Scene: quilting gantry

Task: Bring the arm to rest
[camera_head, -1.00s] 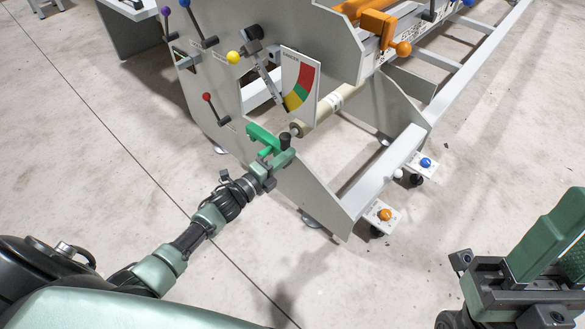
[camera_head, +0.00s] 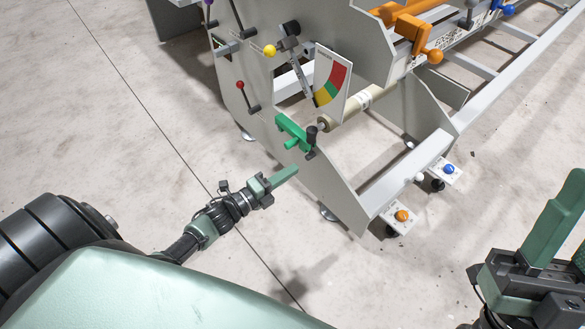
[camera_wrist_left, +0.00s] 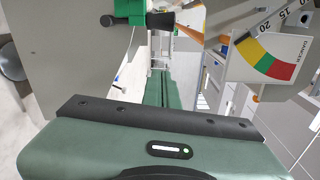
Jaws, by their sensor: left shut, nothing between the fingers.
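My left gripper (camera_head: 287,176) is shut and empty. Its green fingers point at the grey end plate of the gantry (camera_head: 325,185), apart from it. In the left wrist view the fingers (camera_wrist_left: 160,88) lie together. The green latch (camera_head: 292,132) with a black knob is on the end plate, above and just beyond the fingertips; it also shows at the top of the left wrist view (camera_wrist_left: 130,10). My right gripper (camera_head: 553,225) is at the right edge, green fingers pointing up, partly cut off; its opening is unclear.
A gauge plate with red, yellow and green bands (camera_head: 333,83) stands beside a roller (camera_head: 355,108). Levers with a yellow knob (camera_head: 270,50) and a red knob (camera_head: 240,85) are on the end plate. Orange (camera_head: 402,216) and blue (camera_head: 448,169) buttons sit low. Floor is clear below left.

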